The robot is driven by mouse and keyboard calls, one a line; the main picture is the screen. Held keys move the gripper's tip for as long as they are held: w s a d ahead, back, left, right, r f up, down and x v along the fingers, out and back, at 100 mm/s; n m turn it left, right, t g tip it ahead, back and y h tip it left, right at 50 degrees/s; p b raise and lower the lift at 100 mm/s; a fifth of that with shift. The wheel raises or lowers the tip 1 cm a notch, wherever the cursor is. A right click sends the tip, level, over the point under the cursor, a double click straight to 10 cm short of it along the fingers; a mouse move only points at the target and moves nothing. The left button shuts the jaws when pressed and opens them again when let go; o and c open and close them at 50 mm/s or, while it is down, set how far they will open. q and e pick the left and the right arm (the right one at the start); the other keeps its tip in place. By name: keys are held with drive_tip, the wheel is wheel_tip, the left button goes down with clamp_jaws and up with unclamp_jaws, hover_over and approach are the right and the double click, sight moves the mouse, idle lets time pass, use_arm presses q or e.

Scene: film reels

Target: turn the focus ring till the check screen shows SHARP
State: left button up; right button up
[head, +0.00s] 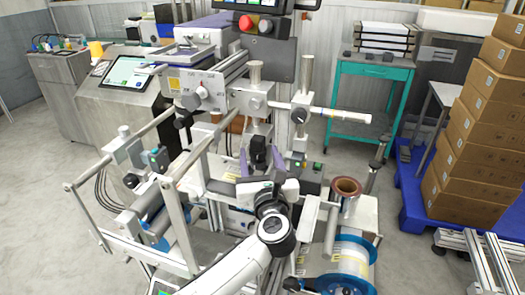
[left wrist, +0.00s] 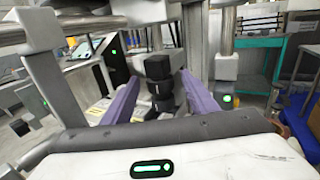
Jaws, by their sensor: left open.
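A black stacked cylinder, which looks like the camera lens with the focus ring (head: 257,150), hangs under the machine's arm in the middle of the head view. It also shows in the left wrist view (left wrist: 158,92), upright between my fingers. My left gripper (head: 259,160) is open, its two purple fingers on either side of the black cylinder. In the left wrist view, gaps show between the fingers (left wrist: 158,80) and the cylinder. A lit screen (head: 127,72), possibly the check screen, stands at the left on a grey console; its text is too small to read. My right gripper is not in view.
Metal posts and rails of the machine (head: 186,85) crowd around the gripper. A copper-coloured roll (head: 346,186) and a blue-edged reel (head: 345,265) stand at the right front. Cardboard boxes (head: 480,135) are stacked on a blue pallet. Bare floor lies at the left.

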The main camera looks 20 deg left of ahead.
use_arm(q)
drive_tip(key=shift+w+a, duration=0.1)
drive_tip(key=shift+w, duration=0.05)
drive_tip(key=shift+c, duration=0.4)
drive_tip(key=c, duration=1)
drive_tip(key=shift+s+a+f+m+t+h, duration=0.1)
drive_tip(key=shift+a+m+t+h, duration=0.1)
drive_tip(key=shift+m+h, duration=0.25)
drive_tip(key=shift+s+a+f+m+t+h, duration=0.1)
drive_tip(key=shift+m+t+h, duration=0.15)
drive_tip(key=shift+h, duration=0.4)
drive_tip(key=shift+a+r+m+t+h, duration=0.1)
drive_tip(key=shift+a+m+t+h, duration=0.1)
drive_tip(key=shift+m+h, duration=0.8)
drive_tip(key=shift+a+r+m+t+h, duration=0.15)
drive_tip(key=shift+m+h, duration=0.45)
drive_tip(key=shift+h, duration=0.8)
drive_tip(key=shift+d, duration=0.1)
drive_tip(key=o, duration=1.1)
drive_tip(key=shift+f, duration=0.1)
